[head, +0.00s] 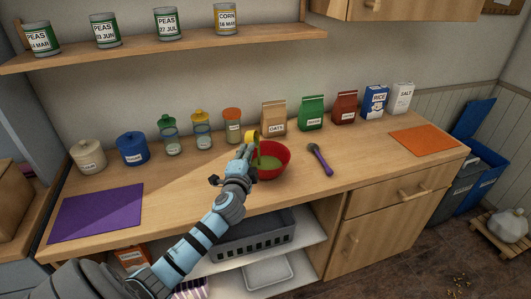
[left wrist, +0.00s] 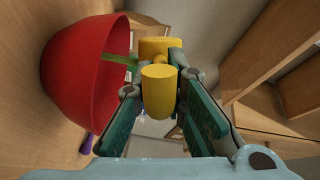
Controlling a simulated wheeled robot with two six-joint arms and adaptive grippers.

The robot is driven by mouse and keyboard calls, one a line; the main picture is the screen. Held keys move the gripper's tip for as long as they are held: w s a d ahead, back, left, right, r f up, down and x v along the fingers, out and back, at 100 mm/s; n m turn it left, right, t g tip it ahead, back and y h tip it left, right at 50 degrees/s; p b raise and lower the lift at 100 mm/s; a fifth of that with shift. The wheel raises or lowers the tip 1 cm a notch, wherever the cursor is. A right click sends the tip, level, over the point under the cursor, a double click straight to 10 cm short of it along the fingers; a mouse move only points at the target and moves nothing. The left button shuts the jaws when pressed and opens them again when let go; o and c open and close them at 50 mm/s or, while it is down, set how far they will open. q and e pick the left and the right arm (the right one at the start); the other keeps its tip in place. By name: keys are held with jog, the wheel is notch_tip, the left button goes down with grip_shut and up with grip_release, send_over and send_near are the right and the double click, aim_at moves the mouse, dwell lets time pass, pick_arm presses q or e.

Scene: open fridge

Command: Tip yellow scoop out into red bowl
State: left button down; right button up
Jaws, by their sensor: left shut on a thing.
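My left gripper (head: 245,152) is shut on the yellow scoop (head: 251,136) at the left rim of the red bowl (head: 283,171). In the left wrist view the jaws (left wrist: 161,98) close around the scoop's yellow handle (left wrist: 159,92). The scoop's head (left wrist: 157,46) lies beyond it, partly hidden by the handle. The scoop is tilted, and a green stream (left wrist: 118,59) runs from it toward the red bowl (left wrist: 78,75). Green contents (head: 268,162) show inside the bowl in the head view. My right gripper is not in view.
A purple-handled utensil (head: 319,158) lies right of the bowl. Jars and packets, including the oats bag (head: 273,117), line the back of the wooden counter. A purple mat (head: 97,213) lies left and an orange mat (head: 424,139) right. The counter between utensil and orange mat is clear.

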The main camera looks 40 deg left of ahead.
pick_arm(q)
jog(key=shift+w+d+m, duration=0.1)
jog(key=shift+d+m, duration=0.15)
jog(key=shift+m, duration=0.95)
jog(key=shift+w+d+m+p, duration=0.1)
jog(key=shift+d+m+p, duration=0.05)
jog(key=shift+m, duration=0.45)
jog(key=shift+d+m+p, duration=0.1)
jog(key=shift+m+p, duration=0.05)
jog(key=shift+m, duration=0.45)
jog(key=shift+d+m+t, duration=0.15)
jog(key=shift+m+t, duration=0.15)
jog(key=shift+m, duration=0.2)
